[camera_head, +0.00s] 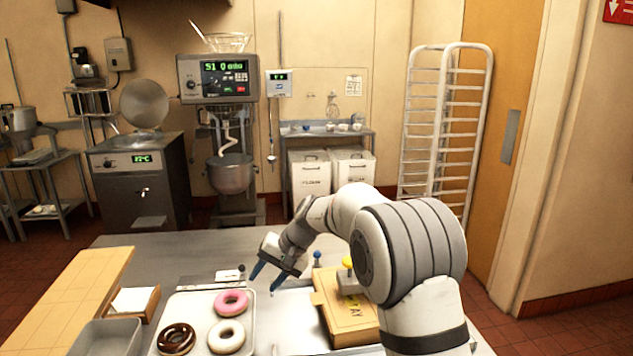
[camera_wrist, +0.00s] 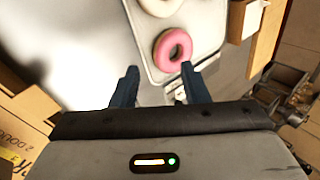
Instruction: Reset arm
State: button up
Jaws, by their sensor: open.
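My gripper (camera_head: 264,279) has two blue fingers spread apart with nothing between them. It hangs above the steel table, just right of a light tray (camera_head: 188,312). In the wrist view my gripper (camera_wrist: 158,84) is open, its fingertips near the tray's edge. The tray holds a pink donut (camera_head: 231,302), a plain pale donut (camera_head: 226,336) and a dark brown donut (camera_head: 176,339). The pink donut (camera_wrist: 173,49) also shows in the wrist view, beyond the fingertips. My arm hides part of the table's right side.
A cardboard box (camera_head: 345,312) with a yellow-topped item (camera_head: 347,264) stands right of my gripper, partly behind my arm. A grey bin (camera_head: 107,338), a wooden board (camera_head: 75,300) and a small open box (camera_head: 134,301) lie left. A wire rack (camera_head: 443,130) stands behind. The table's back left is clear.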

jog(key=s+d+r+t+h, duration=0.1)
jog(key=s+d+r+h, duration=0.35)
jog(key=s+d, duration=1)
jog(key=s+d+f+h, duration=0.1)
jog(key=s+d, duration=0.5)
jog(key=s, duration=0.3)
jog(key=s+d+t+h, duration=0.1)
jog(key=s+d, duration=0.5)
jog(key=s, duration=0.3)
jog(key=shift+s+d+f+t, duration=0.15)
jog(key=shift+d+f+t, duration=0.15)
jog(key=shift+d+f, duration=0.1)
